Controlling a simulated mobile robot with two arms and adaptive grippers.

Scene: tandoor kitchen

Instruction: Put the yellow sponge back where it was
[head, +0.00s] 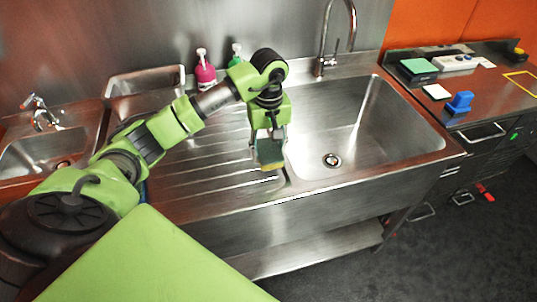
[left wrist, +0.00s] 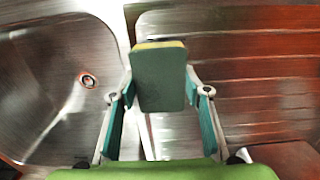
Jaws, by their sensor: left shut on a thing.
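A sponge (head: 269,153) with a dark green face and a yellow edge is in my left gripper (head: 267,139). I hold it above the ridged drainboard, beside the left rim of the sink basin. In the left wrist view the sponge (left wrist: 160,80) sits between the two fingers of the left gripper (left wrist: 160,94), with its yellow edge at the top of the picture. The gripper is shut on it. I cannot tell whether the sponge touches the steel below. My right gripper is not in view.
The sink basin (head: 385,128) is empty, with a tall tap (head: 350,22) behind it. Pink (head: 205,73) and green (head: 236,52) bottles stand at the back. The right counter holds a blue object (head: 460,102), a green-topped block (head: 418,68), a white pad (head: 437,92) and a yellow outlined square (head: 509,75).

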